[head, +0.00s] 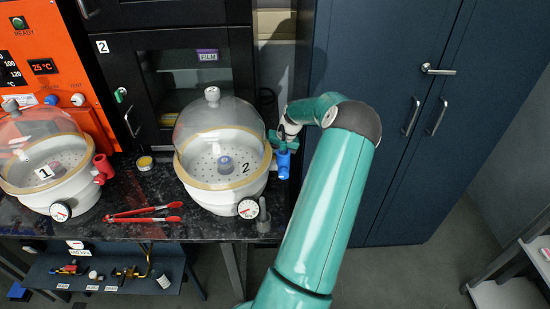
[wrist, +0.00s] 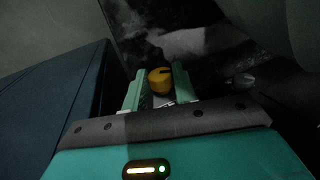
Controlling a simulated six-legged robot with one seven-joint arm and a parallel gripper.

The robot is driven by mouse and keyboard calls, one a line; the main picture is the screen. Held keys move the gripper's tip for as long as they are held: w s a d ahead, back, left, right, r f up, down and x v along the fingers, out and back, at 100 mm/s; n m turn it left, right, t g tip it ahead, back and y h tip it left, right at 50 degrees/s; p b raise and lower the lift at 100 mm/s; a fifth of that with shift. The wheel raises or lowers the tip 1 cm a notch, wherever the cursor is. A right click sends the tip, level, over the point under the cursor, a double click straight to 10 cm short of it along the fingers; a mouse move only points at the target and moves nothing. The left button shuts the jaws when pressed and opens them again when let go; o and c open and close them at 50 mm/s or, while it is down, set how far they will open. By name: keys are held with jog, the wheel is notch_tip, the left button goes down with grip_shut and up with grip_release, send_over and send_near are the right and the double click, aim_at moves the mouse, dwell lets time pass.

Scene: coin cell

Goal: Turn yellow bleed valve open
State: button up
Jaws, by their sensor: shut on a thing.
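The yellow bleed valve (wrist: 160,80) shows in the wrist view as a round yellow knob with a dark mark on its top. My gripper (wrist: 160,88) has one green finger on each side of it and is shut on it. In the head view my gripper (head: 276,139) is at the right side of the glass-domed chamber marked 2 (head: 182,166), above a blue fitting (head: 283,162). The yellow knob is hidden there by my gripper and arm.
Chamber 1 (head: 45,195) with a red fitting (head: 102,168) stands at the left. Red tongs (head: 145,213) lie on the black bench (head: 120,232). A grey upright piece (head: 263,217) stands at the bench's front right. A dark blue cabinet (head: 400,120) rises close on the right.

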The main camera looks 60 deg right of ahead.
jog(key=shift+s+t, duration=0.15)
jog(key=shift+t, duration=0.15)
jog(key=t, duration=0.1)
jog(key=t+y, duration=0.2)
jog(key=t, duration=0.1)
jog(key=shift+s+d+f, duration=0.25)
jog(key=shift+f, duration=0.05)
jog(key=t+y, duration=0.1)
jog(key=t, duration=0.2)
jog(key=f+t+y, duration=0.1)
jog(key=t+y, duration=0.1)
jog(key=shift+s+d+t, duration=0.1)
jog(key=shift+s+t, duration=0.1)
jog(key=shift+t, duration=0.2)
jog(key=o, duration=1)
jog(key=shift+c, duration=0.2)
jog(key=shift+f, duration=0.15)
